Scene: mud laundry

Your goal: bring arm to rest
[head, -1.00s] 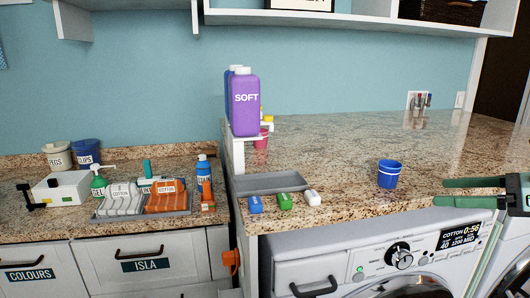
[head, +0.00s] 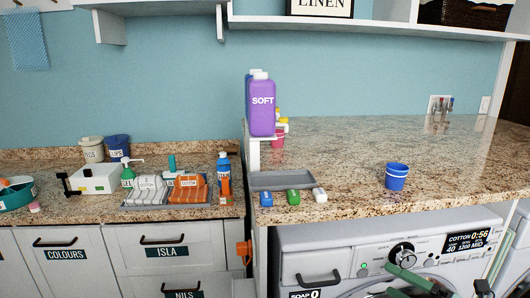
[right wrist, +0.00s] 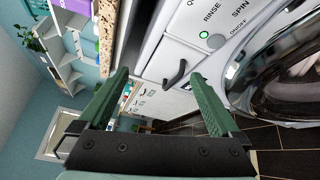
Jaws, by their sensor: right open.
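My right gripper (head: 408,279) shows at the bottom right of the head view, in front of the washing machine (head: 345,262) and below the counter edge. Only part of its green fingers shows there. In the right wrist view the right gripper (right wrist: 160,76) has its two green fingers wide apart, with nothing between them. Beyond the fingers is the machine's front with a dark drawer handle (right wrist: 175,73). My left gripper is in neither view.
A blue cup (head: 397,177) stands on the raised granite counter (head: 445,160) above the gripper. A grey tray (head: 282,180), small coloured blocks and a purple SOFT bottle (head: 262,108) are further left. The lower counter holds folded towels (head: 187,188) and bottles.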

